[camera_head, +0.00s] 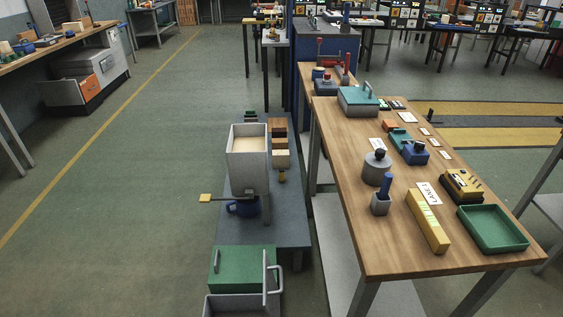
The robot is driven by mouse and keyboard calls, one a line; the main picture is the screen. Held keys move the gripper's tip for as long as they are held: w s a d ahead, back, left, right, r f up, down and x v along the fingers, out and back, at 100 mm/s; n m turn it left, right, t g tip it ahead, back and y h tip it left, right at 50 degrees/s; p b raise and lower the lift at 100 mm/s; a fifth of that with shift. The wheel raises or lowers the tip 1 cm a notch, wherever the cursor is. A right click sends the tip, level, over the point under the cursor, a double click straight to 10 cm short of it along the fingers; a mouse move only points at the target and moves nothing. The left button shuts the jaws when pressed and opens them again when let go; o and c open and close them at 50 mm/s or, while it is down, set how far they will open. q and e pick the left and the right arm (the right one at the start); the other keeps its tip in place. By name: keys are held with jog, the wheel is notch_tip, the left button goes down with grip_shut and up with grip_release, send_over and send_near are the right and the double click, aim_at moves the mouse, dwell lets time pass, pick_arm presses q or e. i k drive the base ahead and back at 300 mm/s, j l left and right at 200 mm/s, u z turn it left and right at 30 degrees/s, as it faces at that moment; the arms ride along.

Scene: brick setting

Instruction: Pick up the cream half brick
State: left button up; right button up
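A small cream block (281,160), which looks like the cream half brick, is at the near end of a short row of blocks on the low dark grey platform (280,232). It is just right of a tall grey hopper (240,170) with pale cream material inside. A tan block (279,143) and darker brown blocks (278,126) are directly behind it. Its exact size and markings are too small to tell. Neither of my grippers is in view.
The wooden workbench (405,250) on the right holds a green tray (492,229), a yellow level-like bar (427,222) and several tools. A green box (243,267) with a grey handle stands in front of the platform. The floor (120,200) to the left is clear.

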aim_at(280, 157)
jog(key=u, duration=0.3)
jog(key=i+j+u, duration=0.1)
jog(key=j+u, duration=0.15)
jog(key=j, duration=0.2)
jog(key=i+j+u, duration=0.25)
jog(key=j, duration=0.2)
jog(key=i+j+u, duration=0.1)
jog(key=j+u, duration=0.2)
jog(key=i+j+u, duration=0.25)
jog(key=j, duration=0.2)
jog(key=i+j, duration=0.3)
jog(key=i, duration=0.15)
jog(key=i+j, duration=0.35)
jog(key=i, duration=0.15)
jog(key=i+l+z, duration=0.15)
jog(key=i+z, duration=0.65)
jog(key=i+j+z, duration=0.1)
jog(key=i+z, duration=0.4)
jog(key=i, duration=0.9)
jog(key=i+z, duration=0.15)
jog(key=i, duration=0.9)
jog(key=j, duration=0.1)
